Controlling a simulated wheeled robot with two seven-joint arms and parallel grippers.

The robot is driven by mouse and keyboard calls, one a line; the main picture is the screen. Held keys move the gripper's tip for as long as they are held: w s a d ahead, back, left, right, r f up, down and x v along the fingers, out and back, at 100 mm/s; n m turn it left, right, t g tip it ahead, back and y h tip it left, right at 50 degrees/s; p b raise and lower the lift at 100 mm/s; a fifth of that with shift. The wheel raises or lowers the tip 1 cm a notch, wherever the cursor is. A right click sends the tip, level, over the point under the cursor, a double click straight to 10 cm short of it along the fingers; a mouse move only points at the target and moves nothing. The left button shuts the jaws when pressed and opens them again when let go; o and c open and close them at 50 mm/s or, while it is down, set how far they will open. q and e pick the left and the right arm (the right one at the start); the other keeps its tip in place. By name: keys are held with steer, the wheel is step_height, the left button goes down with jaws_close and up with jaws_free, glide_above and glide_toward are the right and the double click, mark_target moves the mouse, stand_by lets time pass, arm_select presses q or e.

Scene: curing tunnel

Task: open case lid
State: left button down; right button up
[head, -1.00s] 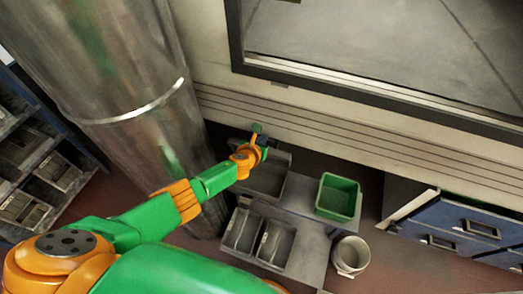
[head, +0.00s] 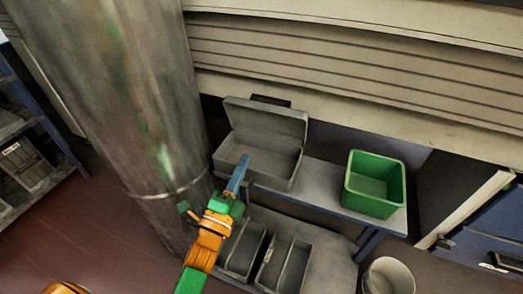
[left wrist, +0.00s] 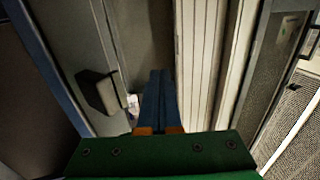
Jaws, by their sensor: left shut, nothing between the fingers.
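The inside of the case looks empty. My left gripper (head: 242,162) comes up from below, its blue fingers together, over the front left part of the case. I cannot tell whether it touches the case. In the left wrist view, the blue fingers (left wrist: 160,100) are shut with nothing between them. My right gripper is not in view.
A green bin (head: 374,190) stands on the bench to the right. Grey trays (head: 268,262) sit on a lower shelf, with a pale bucket (head: 388,277) beside it. A large metal column (head: 120,100) stands close left of the case. A slatted wall (head: 350,70) is behind.

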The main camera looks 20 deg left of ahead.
arm_select(q)
steer(key=shift+w+a+r+p, duration=0.2)
steer(key=shift+w+r+p, duration=0.1)
steer(key=shift+w+r, duration=0.2)
steer(key=b, duration=0.2)
glide_toward(268, 115)
steer(key=w+r, duration=0.3)
steer(key=w, duration=0.2)
steer(key=shift+w+a+r, duration=0.15)
steer(key=shift+w+r, duration=0.25)
steer(key=shift+w, duration=0.1)
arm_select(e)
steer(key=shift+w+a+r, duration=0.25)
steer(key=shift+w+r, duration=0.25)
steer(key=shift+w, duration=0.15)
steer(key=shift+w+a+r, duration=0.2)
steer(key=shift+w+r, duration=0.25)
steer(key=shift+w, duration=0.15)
